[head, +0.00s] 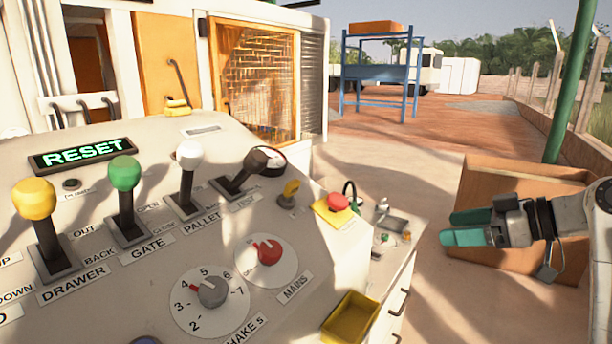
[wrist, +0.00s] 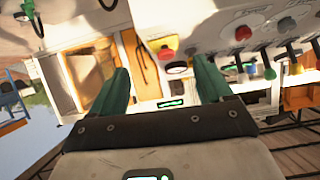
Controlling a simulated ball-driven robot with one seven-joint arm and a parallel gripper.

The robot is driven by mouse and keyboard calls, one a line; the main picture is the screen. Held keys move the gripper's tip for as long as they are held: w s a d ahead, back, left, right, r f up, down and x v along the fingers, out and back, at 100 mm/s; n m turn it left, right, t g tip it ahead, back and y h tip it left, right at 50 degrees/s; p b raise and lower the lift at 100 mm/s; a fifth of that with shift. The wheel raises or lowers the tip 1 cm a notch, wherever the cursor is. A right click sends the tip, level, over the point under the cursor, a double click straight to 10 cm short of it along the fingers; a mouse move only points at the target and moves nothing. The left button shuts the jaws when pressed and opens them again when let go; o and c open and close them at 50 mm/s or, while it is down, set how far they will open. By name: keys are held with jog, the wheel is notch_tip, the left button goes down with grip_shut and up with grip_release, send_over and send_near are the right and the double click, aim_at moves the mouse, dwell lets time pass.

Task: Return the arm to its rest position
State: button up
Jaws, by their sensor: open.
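My gripper (head: 465,228) is at the right of the head view, with green fingers pointing left. It is open and empty, to the right of the control panel (head: 330,262) and in front of a brown box (head: 520,185). In the wrist view, my gripper's two green fingers (wrist: 163,90) stand apart with nothing between them. The panel shows upside down there, with its green-lit display (wrist: 171,104) beyond the fingers. In the head view the display (head: 83,154) reads RESET.
The panel carries a yellow lever (head: 35,200), green lever (head: 123,173), white lever (head: 188,155), dark lever (head: 256,160), red stop button (head: 337,202) and red mains dial (head: 265,252). A yellow tray (head: 351,320) sits at its lower edge. A green post (head: 570,85) stands behind my arm. Open ground lies beyond.

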jog(key=s+a+f+m+g+h, duration=0.15)
jog(key=s+f, duration=0.35)
jog(key=f, duration=0.5)
jog(key=s+a+f+m+h, duration=0.1)
jog(key=s+f+m+h, duration=0.15)
jog(key=s+f, duration=0.55)
jog(key=s+a+f+m+g+h, duration=0.1)
jog(key=s+f+m, duration=0.2)
jog(key=f, duration=0.9)
jog(key=s+d+f+m+g+h, duration=0.1)
jog(key=s+f, duration=0.3)
jog(key=s, duration=0.9)
jog(key=s+d+f+m+g+h, duration=0.2)
jog(key=s+f+g+h, duration=0.1)
jog(key=s, duration=1)
notch_tip(320, 180, down, 2)
jog(key=shift+s+d+f+h, duration=0.15)
jog(key=shift+s+h, duration=0.2)
jog(key=shift+h, duration=0.45)
